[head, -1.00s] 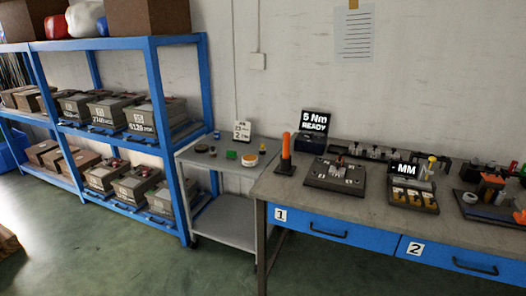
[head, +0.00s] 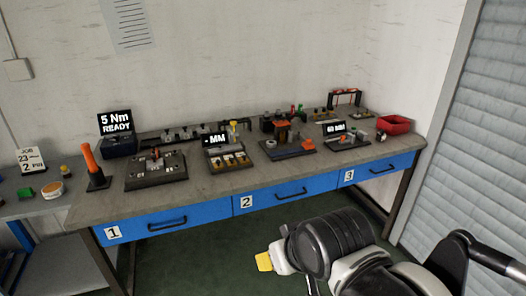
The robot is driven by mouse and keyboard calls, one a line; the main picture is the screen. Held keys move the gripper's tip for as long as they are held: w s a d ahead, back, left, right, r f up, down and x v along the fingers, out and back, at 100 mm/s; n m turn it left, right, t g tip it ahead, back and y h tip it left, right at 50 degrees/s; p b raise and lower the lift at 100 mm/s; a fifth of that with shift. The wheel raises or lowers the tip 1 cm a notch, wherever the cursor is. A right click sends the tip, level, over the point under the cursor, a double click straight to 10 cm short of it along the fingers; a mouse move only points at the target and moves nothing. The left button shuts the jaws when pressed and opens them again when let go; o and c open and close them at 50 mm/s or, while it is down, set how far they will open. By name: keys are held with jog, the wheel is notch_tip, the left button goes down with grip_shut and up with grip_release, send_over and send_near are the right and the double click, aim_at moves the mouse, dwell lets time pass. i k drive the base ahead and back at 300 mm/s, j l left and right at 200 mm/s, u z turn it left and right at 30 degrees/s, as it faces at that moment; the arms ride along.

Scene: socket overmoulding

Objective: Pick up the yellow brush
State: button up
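A slim upright yellow thing (head: 233,129), which looks like the yellow brush, stands on the workbench just behind the right edge of the MM display. It is small in the picture and its lower part is hidden. My arm reaches in from the lower right of the head view, in front of the bench and well apart from the yellow thing. The arm's end has a yellow tip (head: 264,262). I cannot make out two separate fingers there, and nothing held shows.
The grey bench (head: 215,184) has blue drawers along its front. An orange upright tool (head: 92,166), a dark fixture plate (head: 156,170), the MM display (head: 215,140) and a red bin (head: 394,124) stand on it. A shutter (head: 470,130) bounds the right. Dark green floor lies before the bench.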

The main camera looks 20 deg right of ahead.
aim_at(67, 173)
jog(key=i+j, duration=0.35)
jog(key=j, duration=0.3)
jog(key=i+j+u, duration=0.1)
jog(key=i+j, duration=0.2)
jog(key=j, duration=0.35)
jog(key=i+j, duration=0.35)
jog(key=j, duration=0.25)
jog(key=i+j+u, duration=0.1)
jog(key=i+j, duration=0.25)
jog(key=j, duration=0.25)
jog(key=i+j+u, duration=0.1)
jog(key=i+j, duration=0.3)
jog(key=j, duration=0.2)
jog(key=i+j, duration=0.4)
jog(key=j, duration=0.15)
jog(key=i+j+u, duration=0.1)
jog(key=i+j, duration=0.3)
jog(key=j, duration=0.15)
